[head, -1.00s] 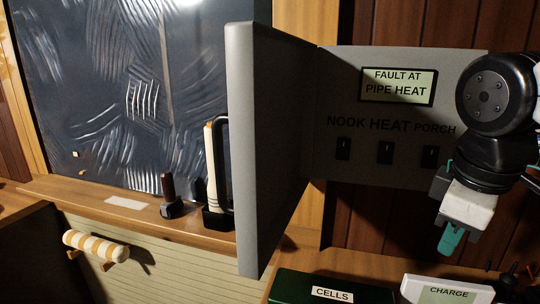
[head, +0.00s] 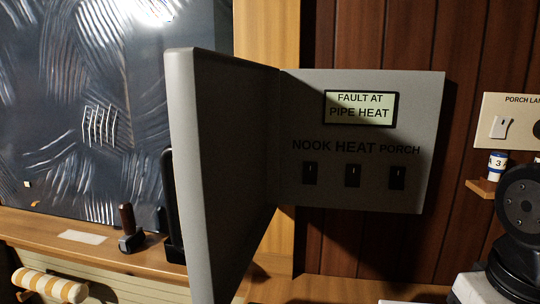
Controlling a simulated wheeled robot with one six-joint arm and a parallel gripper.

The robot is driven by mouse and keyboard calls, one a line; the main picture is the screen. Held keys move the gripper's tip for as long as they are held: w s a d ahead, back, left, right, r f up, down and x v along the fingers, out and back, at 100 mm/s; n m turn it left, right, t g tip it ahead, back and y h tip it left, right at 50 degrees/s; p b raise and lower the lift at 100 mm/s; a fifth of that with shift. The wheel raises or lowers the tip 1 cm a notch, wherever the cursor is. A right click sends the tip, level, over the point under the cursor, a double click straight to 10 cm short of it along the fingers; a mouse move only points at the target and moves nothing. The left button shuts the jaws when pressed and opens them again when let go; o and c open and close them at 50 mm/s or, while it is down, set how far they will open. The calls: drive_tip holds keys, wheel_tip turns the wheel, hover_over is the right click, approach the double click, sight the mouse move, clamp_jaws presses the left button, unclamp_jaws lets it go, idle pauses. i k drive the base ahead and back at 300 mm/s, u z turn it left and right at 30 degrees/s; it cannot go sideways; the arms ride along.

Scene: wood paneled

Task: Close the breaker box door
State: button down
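The breaker box door (head: 205,170) is a tall grey panel standing wide open, swung out toward me on the left side of the box. The grey breaker box (head: 360,190) is on the wood-paneled wall, its face uncovered. It has a display (head: 360,108) reading "FAULT AT PIPE HEAT" and three dark switches (head: 352,176) labelled NOOK, HEAT and PORCH. The door hides part of the window ledge behind it. My arm shows at the lower right, apart from the door. My gripper's fingers are out of the frame, so its opening is hidden.
A frosted window (head: 70,110) is at the left above a wooden ledge (head: 60,228) with a dark-handled tool (head: 129,230). A striped roller (head: 48,286) sits below. A porch light switch (head: 499,127) and a small shelf with a battery-like cup (head: 497,166) are at the right.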

sight(224, 109)
drive_tip(key=z, duration=2.2)
drive_tip(key=k, duration=1.55)
drive_tip(key=u, duration=1.85)
